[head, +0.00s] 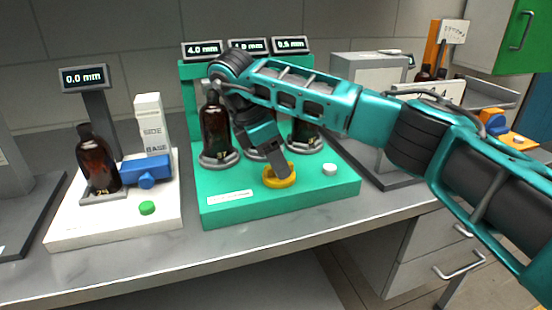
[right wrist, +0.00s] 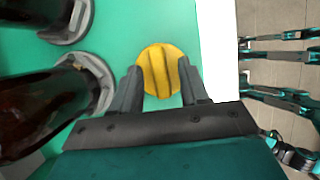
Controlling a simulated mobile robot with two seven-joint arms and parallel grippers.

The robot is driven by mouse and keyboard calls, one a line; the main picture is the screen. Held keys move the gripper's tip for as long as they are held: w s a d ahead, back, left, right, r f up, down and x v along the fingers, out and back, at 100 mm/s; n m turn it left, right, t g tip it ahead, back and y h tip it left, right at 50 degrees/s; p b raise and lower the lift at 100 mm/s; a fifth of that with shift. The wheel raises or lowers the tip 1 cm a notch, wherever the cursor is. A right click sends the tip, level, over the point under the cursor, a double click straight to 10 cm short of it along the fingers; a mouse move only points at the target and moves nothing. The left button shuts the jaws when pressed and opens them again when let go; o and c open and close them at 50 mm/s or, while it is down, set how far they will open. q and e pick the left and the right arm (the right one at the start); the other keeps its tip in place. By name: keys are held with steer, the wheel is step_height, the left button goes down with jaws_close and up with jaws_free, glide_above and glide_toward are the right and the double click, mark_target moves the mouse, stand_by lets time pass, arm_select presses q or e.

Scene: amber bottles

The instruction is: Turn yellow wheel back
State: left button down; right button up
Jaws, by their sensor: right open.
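The yellow wheel (head: 279,177) sits on the front of the green base (head: 232,210) in the head view. In the right wrist view the wheel (right wrist: 160,70) is a round disc with raised ridges across it. My right gripper (right wrist: 160,82) is open, with one finger on either side of the wheel's near part; I cannot tell whether they touch it. In the head view my right gripper (head: 275,165) reaches down to the wheel and hides part of it. My left gripper is not in view.
Amber bottles (head: 214,128) stand in grey rings behind the wheel, under displays (head: 204,50). A white button (head: 329,169) is right of the wheel. A white station (head: 70,232) with another amber bottle (head: 97,160) stands left. The counter's front strip (head: 300,240) is clear.

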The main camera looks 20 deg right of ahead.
steer(key=shift+a+r, duration=0.1)
steer(key=shift+r, duration=0.25)
arm_select(q)
steer(key=p, duration=0.1)
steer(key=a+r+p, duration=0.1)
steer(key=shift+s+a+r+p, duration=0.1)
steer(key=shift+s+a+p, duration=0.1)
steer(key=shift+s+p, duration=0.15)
arm_select(e)
steer(key=v, duration=1.2)
steer(key=shift+s+a, duration=0.1)
